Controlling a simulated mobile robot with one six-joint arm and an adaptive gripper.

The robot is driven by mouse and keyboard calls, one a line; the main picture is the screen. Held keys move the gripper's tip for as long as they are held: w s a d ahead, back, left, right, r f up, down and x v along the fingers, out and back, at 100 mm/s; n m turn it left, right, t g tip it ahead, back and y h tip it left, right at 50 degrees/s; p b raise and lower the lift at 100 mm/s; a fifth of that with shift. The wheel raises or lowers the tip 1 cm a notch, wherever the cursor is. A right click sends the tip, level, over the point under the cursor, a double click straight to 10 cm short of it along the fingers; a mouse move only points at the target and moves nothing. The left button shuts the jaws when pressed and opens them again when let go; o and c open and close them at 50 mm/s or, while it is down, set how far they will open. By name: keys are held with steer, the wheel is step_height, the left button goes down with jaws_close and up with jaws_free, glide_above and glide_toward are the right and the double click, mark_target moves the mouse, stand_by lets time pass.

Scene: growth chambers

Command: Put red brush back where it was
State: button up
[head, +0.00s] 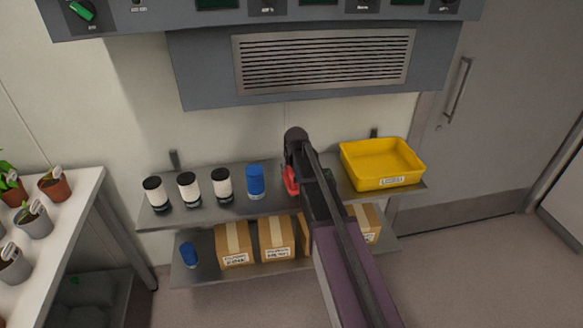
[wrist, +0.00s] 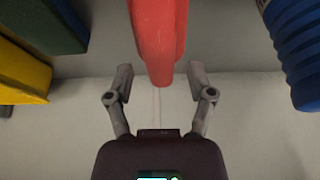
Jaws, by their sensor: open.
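The red brush (head: 290,181) is on the upper shelf, mostly hidden behind my arm in the head view. In the wrist view the red brush (wrist: 158,40) comes down from the top edge, and its rounded end lies between my two fingertips. My gripper (wrist: 158,80) is open, with a visible gap on each side of the brush. The fingers do not appear to touch it. In the head view my arm hides the fingertips.
On the upper shelf (head: 325,197), a blue ribbed container (head: 255,182) stands left of the brush, beside several white-and-black jars (head: 188,188). A yellow tray (head: 385,182) stands right. A dark green object (wrist: 50,22) is near the brush. Cardboard boxes (head: 277,240) fill the lower shelf.

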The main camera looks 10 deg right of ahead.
steer(key=p+v, duration=0.9)
steer(key=v, duration=0.1)
steer(key=shift+r, duration=0.2)
stand_by(0.7)
steer(key=s+f+g, duration=0.1)
steer(key=s+g, duration=0.3)
steer(key=s, duration=2)
steer(key=shift+d+f+g, duration=0.15)
steer(key=shift+f+g, duration=0.1)
steer(key=shift+g, duration=0.05)
steer(key=shift+s, duration=0.1)
stand_by(0.7)
steer(key=shift+c, duration=0.9)
